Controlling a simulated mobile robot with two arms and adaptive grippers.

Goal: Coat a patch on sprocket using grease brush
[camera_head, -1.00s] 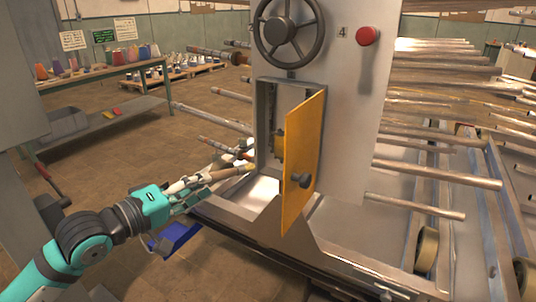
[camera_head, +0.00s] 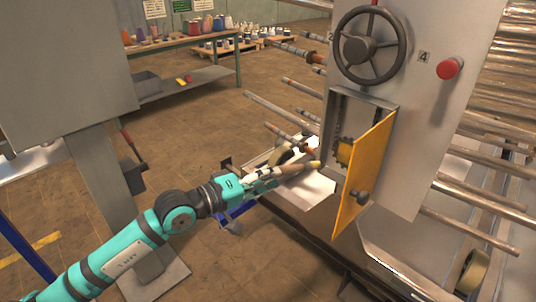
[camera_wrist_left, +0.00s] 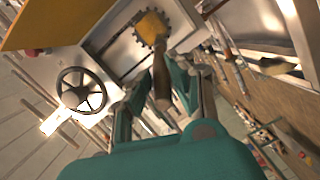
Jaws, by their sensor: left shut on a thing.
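My left gripper (camera_head: 272,178) is shut on the grease brush (camera_head: 300,167), which has a brownish handle and a pale yellowish tip. The brush points right toward the open cabinet, its tip just left of the opening. The sprocket (camera_head: 345,152), yellow and toothed, sits inside the cabinet, partly hidden by the yellow door. In the head view a gap shows between tip and sprocket. In the left wrist view the brush (camera_wrist_left: 161,78) stands between my fingers (camera_wrist_left: 164,92), its far end lining up just below the sprocket (camera_wrist_left: 151,28). My right gripper is out of view.
The yellow door (camera_head: 364,175) stands open at the right of the opening. A handwheel (camera_head: 370,46) and red button (camera_head: 449,68) are above. Metal rods (camera_head: 270,110) stick out left of the cabinet. A workbench (camera_head: 185,44) stands behind, with open floor before it.

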